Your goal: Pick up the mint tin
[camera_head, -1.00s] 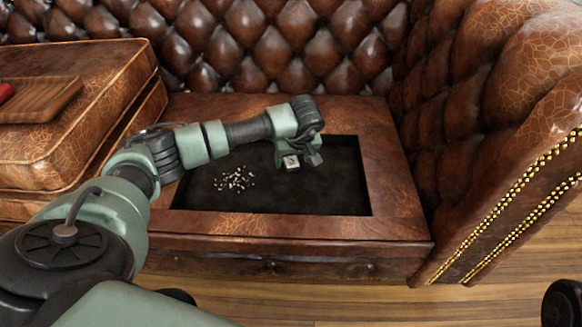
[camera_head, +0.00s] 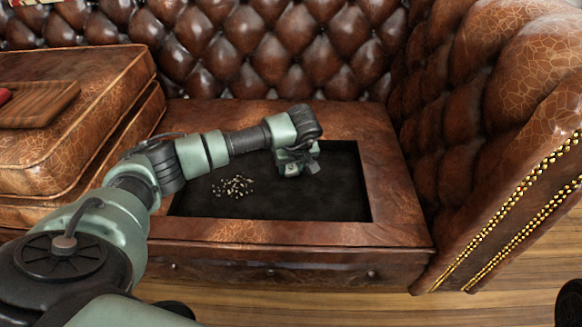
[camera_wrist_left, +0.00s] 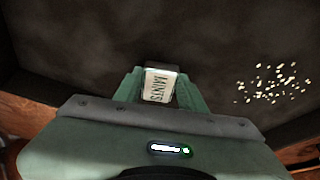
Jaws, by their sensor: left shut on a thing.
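The mint tin (camera_wrist_left: 160,86) is a small pale box with dark "MINTS" lettering. In the left wrist view it sits between the two green fingers of my left gripper, which is shut on it. In the head view my left gripper (camera_head: 297,168) is over the dark recessed well (camera_head: 325,195) in the leather seat, toward its back. The tin is not clearly distinguishable there. Whether it still touches the well floor I cannot tell. My right gripper is not in view.
Small pale scattered bits (camera_head: 233,186) lie in the well left of the gripper. A leather rim (camera_head: 385,180) surrounds the well. Stacked cushions (camera_head: 75,120) with a wooden board (camera_head: 38,103) stand left. The tufted armrest (camera_head: 490,130) rises right. The well's front right is clear.

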